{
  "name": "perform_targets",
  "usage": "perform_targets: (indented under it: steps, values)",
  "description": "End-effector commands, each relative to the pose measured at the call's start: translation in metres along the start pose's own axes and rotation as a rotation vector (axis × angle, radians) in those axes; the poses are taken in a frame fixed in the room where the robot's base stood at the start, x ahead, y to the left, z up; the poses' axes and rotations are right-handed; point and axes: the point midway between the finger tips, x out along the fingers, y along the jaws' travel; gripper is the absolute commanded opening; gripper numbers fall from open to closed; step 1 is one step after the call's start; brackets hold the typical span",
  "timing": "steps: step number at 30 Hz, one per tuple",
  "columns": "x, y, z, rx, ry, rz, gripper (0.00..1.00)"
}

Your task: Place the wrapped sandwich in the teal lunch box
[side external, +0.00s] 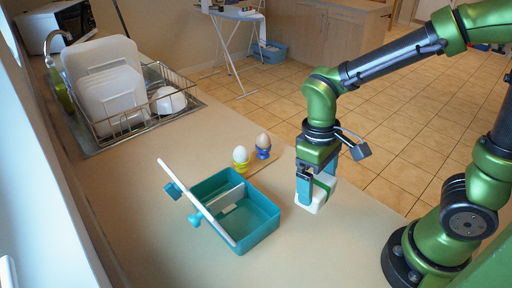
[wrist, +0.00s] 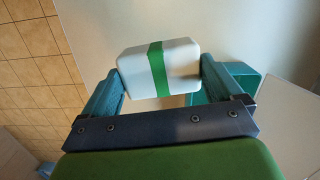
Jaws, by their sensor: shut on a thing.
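The wrapped sandwich (wrist: 158,70) is a white block with a green band around it. My gripper (wrist: 160,88) is shut on it, with one finger on each side in the wrist view. In the side external view my gripper (side external: 318,182) points down and holds the sandwich (side external: 312,198) at or just above the counter; I cannot tell if it touches. The teal lunch box (side external: 262,225) stands open to the left of my gripper, with a white divider inside. Its white lid edge with teal clips stands up along its left side. A teal corner shows in the wrist view (wrist: 246,80), partly hidden by a finger.
Two eggs in cups, one yellow (side external: 241,160) and one blue (side external: 263,147), stand on a small board behind the box. A dish rack (side external: 130,110) with white dishes is at the back left. The counter's right edge drops to the tiled floor. The front counter (side external: 300,258) is clear.

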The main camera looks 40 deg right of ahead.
Motion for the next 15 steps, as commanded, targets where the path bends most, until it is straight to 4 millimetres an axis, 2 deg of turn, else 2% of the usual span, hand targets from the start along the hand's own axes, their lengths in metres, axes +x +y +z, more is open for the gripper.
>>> perform_targets:
  steps: [1,4,8,11,15]
  values:
    - [0.003,-0.016,0.008,-0.014,-0.002,0.002,0.6]
    - [0.009,-0.038,0.022,0.016,-0.002,-0.001,0.6]
    - [0.014,-0.044,0.027,0.103,-0.004,-0.008,0.6]
    - [0.014,-0.048,0.018,0.141,-0.002,-0.011,0.6]
    - [0.014,-0.06,-0.012,0.145,-0.003,-0.01,0.6]
